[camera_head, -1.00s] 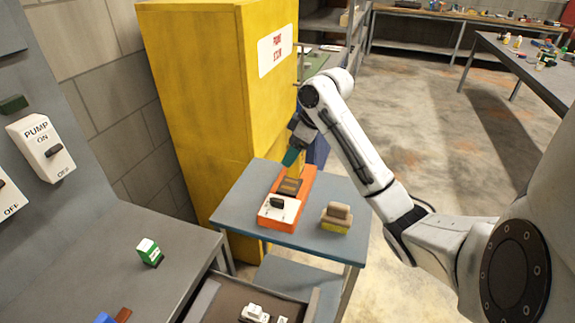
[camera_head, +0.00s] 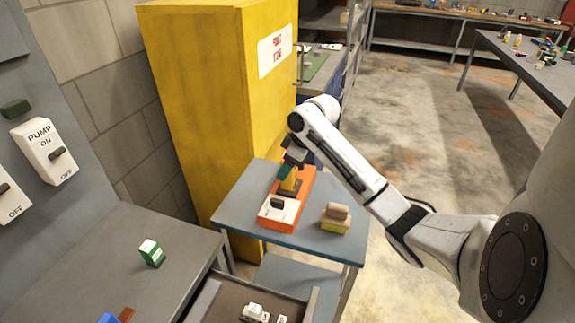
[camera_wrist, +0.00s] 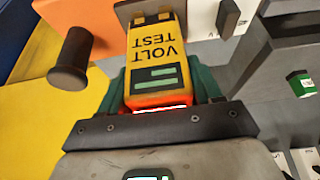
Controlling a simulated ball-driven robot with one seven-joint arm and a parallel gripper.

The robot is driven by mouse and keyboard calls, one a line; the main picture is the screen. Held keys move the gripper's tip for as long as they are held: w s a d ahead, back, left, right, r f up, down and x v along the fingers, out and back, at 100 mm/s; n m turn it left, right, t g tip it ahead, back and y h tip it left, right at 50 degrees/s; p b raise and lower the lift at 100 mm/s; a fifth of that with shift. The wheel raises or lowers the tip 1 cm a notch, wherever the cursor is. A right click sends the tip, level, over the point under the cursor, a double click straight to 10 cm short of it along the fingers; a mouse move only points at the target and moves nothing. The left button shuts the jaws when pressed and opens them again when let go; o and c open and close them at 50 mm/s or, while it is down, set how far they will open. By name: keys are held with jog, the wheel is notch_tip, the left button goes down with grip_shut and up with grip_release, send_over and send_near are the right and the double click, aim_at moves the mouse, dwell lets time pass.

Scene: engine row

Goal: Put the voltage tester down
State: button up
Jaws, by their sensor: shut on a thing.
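The voltage tester (camera_wrist: 158,62) is a yellow block marked VOLT TEST, with a red-orange end near my gripper. It also shows as a yellow piece in the head view (camera_head: 289,180). My gripper (camera_head: 285,172) is shut on it; the green fingers are on both sides in the wrist view (camera_wrist: 160,95). The tester's far end is over the dark pad of an orange unit (camera_head: 304,186) with a white switch plate (camera_head: 279,211). I cannot tell whether it touches the pad.
The orange unit stands on a small grey-blue table (camera_head: 235,197). A brown-and-yellow block (camera_head: 335,218) is to its right. A tall yellow cabinet (camera_head: 200,100) stands behind. A green block (camera_head: 151,252) sits on the grey bench, near an open drawer (camera_head: 230,305).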

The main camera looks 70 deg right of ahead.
jog(key=o, duration=1.3)
jog(key=shift+f, duration=0.1)
jog(key=b+v, duration=0.1)
jog(key=v, duration=1.1)
jog(key=shift+r, duration=0.2)
jog(key=shift+f, duration=0.1)
